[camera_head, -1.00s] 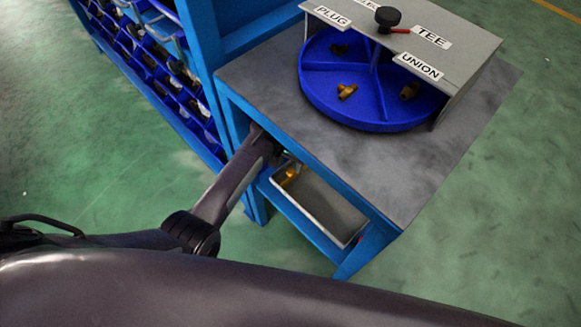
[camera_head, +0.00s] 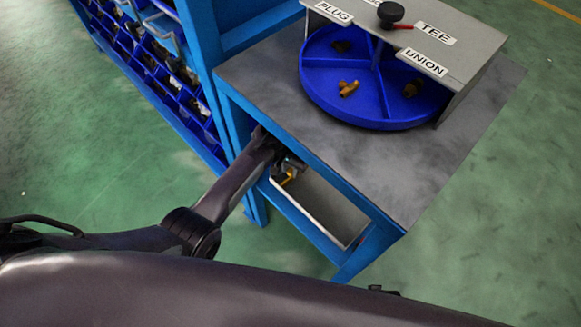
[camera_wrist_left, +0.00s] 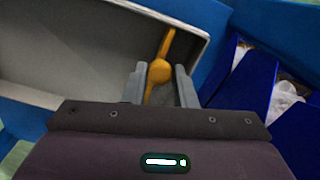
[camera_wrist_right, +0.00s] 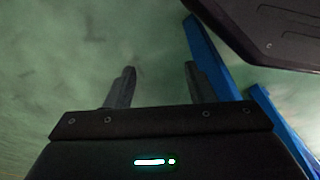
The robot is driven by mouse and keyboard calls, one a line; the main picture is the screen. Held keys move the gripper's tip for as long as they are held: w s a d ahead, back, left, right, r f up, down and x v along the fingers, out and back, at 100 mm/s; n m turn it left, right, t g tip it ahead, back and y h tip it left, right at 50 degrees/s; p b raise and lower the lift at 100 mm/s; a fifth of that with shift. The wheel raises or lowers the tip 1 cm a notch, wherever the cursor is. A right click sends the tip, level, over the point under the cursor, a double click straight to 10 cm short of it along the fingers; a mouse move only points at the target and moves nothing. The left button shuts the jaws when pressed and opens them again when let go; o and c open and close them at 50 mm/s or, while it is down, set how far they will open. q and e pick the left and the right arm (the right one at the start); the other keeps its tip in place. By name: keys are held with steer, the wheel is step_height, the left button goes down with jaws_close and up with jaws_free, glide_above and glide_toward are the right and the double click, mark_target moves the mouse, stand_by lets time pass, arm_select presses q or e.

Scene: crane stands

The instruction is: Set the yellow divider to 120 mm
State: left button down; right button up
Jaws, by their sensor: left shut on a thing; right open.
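The yellow divider (camera_wrist_left: 160,71) stands across the inside of a grey tray (camera_wrist_left: 60,60) in the left wrist view. It has a round knob midway along it. My left gripper (camera_wrist_left: 160,75) is shut on the yellow divider at this knob. In the head view the divider (camera_head: 287,178) shows as a small yellow piece at the tray's left end, partly hidden by my left gripper (camera_head: 290,165). The tray (camera_head: 348,240) sits on the shelf under the table top. No millimetre scale is legible. My right gripper (camera_wrist_right: 157,85) is open and empty, above green floor.
A blue round turntable (camera_head: 370,122) with brass fittings stands on the grey table (camera_head: 390,170), under a labelled cover (camera_head: 455,45) with a black knob (camera_head: 390,13). A rack of blue bins (camera_head: 150,75) stands left. The table top's edge overhangs the tray. Floor in front is clear.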

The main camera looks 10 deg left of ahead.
arm_select(q)
steer(key=shift+s+d+r+p, duration=0.1)
steer(key=shift+s+d+p, duration=0.1)
steer(key=shift+d+p, duration=0.1)
steer(key=s+d+p, duration=0.1)
steer(key=d, duration=0.1)
steer(key=s+d+p, duration=0.1)
steer(key=d, duration=0.1)
steer(key=s+d+p, duration=0.1)
steer(key=shift+s+d, duration=0.5)
steer(key=shift+d, duration=0.1)
arm_select(e)
steer(key=s+d+f, duration=0.1)
steer(key=s+f, duration=0.1)
steer(key=s, duration=0.5)
steer(key=shift+d, duration=0.15)
steer(key=shift+f, duration=0.1)
arm_select(q)
steer(key=c, duration=1.2)
jaws_free()
